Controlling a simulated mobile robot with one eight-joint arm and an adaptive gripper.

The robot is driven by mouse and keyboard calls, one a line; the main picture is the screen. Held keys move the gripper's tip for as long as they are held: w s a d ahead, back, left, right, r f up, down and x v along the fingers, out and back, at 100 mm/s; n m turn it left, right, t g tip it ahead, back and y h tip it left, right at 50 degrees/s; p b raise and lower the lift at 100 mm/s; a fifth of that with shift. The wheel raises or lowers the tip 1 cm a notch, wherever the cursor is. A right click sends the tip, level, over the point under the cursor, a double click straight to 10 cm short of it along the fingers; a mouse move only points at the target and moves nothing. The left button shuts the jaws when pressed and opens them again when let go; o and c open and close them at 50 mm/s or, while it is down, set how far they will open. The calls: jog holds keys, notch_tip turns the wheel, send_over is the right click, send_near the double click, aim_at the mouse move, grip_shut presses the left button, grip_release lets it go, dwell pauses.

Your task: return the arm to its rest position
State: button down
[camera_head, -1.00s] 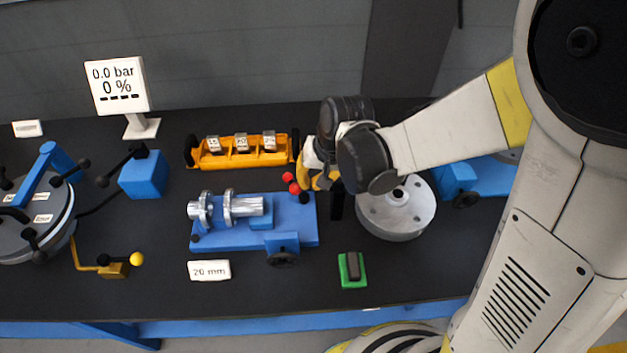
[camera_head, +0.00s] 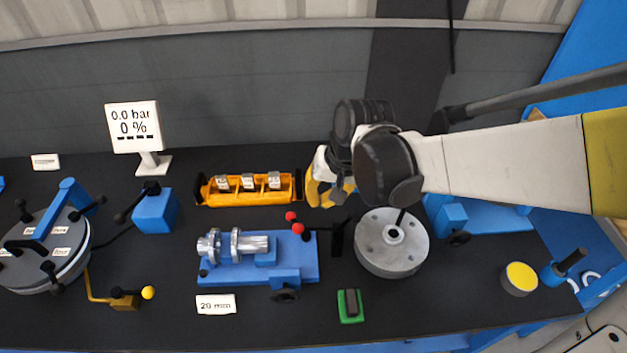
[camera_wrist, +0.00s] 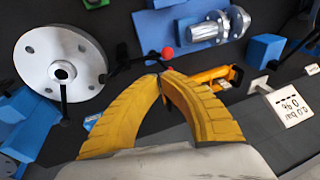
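My gripper (camera_head: 327,202) hangs above the black bench, behind and to the right of the blue clamp fixture, with its yellow fingers pointing down. In the wrist view its two curved yellow fingers (camera_wrist: 160,76) meet at the tips, with nothing visible between them. My arm reaches in from the right and is bent at the wrist. Red balls (camera_head: 298,228) on the fixture's lever lie apart from the fingers; one also shows in the wrist view (camera_wrist: 167,53) just beyond the fingertips.
The grey flanged disc (camera_head: 392,262) stands right of the fixture (camera_head: 225,267), which holds a metal flanged shaft. A yellow tray (camera_head: 248,198) with metal blocks is left of my gripper. A display (camera_head: 133,127), round lidded vessel (camera_head: 50,275) and green block (camera_head: 350,306) are also on the bench (camera_head: 230,328).

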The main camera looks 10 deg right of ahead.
jog(key=s+d+r+t+h+b, duration=0.2)
jog(key=s+d+t+b, duration=0.2)
jog(key=s+d+b, duration=0.3)
jog(key=s+d, duration=0.3)
jog(key=d, duration=0.2)
jog(key=shift+s+d+n+t, duration=0.15)
jog(key=shift+d+n+t, duration=0.15)
jog(key=shift+d+t, duration=0.1)
